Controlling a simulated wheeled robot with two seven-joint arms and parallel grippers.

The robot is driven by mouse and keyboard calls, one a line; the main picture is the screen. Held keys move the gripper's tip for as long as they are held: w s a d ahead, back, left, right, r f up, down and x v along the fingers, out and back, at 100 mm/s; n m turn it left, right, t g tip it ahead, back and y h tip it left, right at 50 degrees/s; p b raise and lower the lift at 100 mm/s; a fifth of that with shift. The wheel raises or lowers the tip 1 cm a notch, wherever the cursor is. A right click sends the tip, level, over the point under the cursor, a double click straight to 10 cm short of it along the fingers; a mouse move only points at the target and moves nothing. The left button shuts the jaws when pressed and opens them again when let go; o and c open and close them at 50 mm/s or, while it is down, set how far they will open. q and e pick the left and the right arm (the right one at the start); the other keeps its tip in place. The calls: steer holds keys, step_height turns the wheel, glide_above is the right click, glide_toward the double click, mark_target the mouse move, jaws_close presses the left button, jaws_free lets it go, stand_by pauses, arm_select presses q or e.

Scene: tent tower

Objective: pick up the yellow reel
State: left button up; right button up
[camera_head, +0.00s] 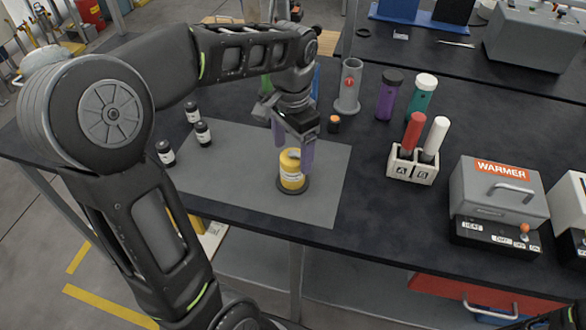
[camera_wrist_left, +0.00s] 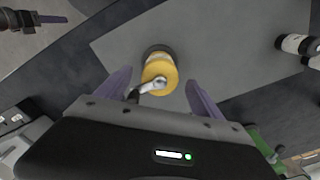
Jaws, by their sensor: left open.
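The yellow reel (camera_head: 292,172) stands upright on a dark round base on the grey mat (camera_head: 330,200) near the front of the table. In the left wrist view the yellow reel (camera_wrist_left: 160,72) is seen from above, with a light metal piece on its top. My left gripper (camera_head: 293,148) is open above the reel, its purple fingers pointing down. In the left wrist view the fingers of the left gripper (camera_wrist_left: 160,88) lie to either side of the reel, apart from it.
Several black-and-white bottles (camera_head: 203,133) stand at the mat's left. A grey tube holder (camera_head: 348,90), purple bottle (camera_head: 389,97) and teal bottle (camera_head: 421,98) stand behind. A white A/B rack (camera_head: 411,165) and grey warmer (camera_head: 498,190) are at the right. The mat right of the reel is clear.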

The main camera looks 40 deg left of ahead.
arm_select(q)
steer(key=shift+f+p, duration=0.45)
steer(key=shift+f, duration=2.15)
jaws_close()
